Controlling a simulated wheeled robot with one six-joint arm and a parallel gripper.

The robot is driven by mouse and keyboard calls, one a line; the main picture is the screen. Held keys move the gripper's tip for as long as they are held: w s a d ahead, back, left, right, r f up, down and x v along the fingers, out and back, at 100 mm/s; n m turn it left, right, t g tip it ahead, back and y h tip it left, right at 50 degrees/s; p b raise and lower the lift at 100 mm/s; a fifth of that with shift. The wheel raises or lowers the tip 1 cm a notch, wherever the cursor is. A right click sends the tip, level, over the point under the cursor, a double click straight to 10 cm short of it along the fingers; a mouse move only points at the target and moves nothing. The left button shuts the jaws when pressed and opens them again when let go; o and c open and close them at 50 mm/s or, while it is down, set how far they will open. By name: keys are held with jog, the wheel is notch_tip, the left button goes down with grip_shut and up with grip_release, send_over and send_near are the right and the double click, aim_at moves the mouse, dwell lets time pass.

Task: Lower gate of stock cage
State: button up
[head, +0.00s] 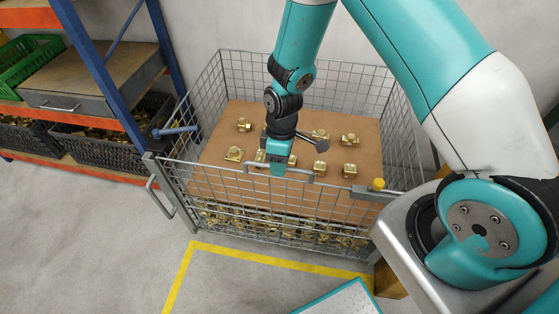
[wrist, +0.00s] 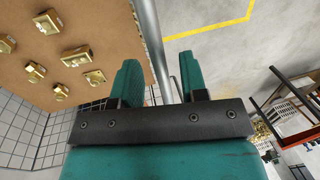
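The stock cage (head: 228,56) is a grey wire-mesh box standing on the floor. Its front gate (head: 345,210) stands upright, with a grey bar handle (head: 300,171) along its upper edge. My gripper (head: 277,170) is at the handle, and its fingertips are partly hidden in the head view. In the wrist view my gripper (wrist: 158,68) has its two teal fingers apart. The grey handle bar (wrist: 150,38) runs between them, with a gap visible on each side. Brass fittings (head: 235,154) sit on a brown board (head: 215,142) inside the cage.
More brass parts lie below the board. A shelf rack (head: 105,70) stands left. Yellow tape (head: 250,257) marks the floor in front; a white-topped panel (head: 342,300) is nearer.

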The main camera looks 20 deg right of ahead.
aim_at(280, 208)
jog(key=shift+c, duration=0.5)
grip_shut()
notch_tip(280, 208, down, 25)
jog(key=b, duration=1.6)
jog(key=shift+f, duration=0.1)
jog(key=shift+o, duration=0.5)
grip_release()
notch_tip(280, 208, up, 17)
jog(key=w+d+p, duration=0.1)
jog(key=w+d, duration=0.1)
jog(key=shift+w+p, duration=0.35)
jog(key=shift+w, duration=0.05)
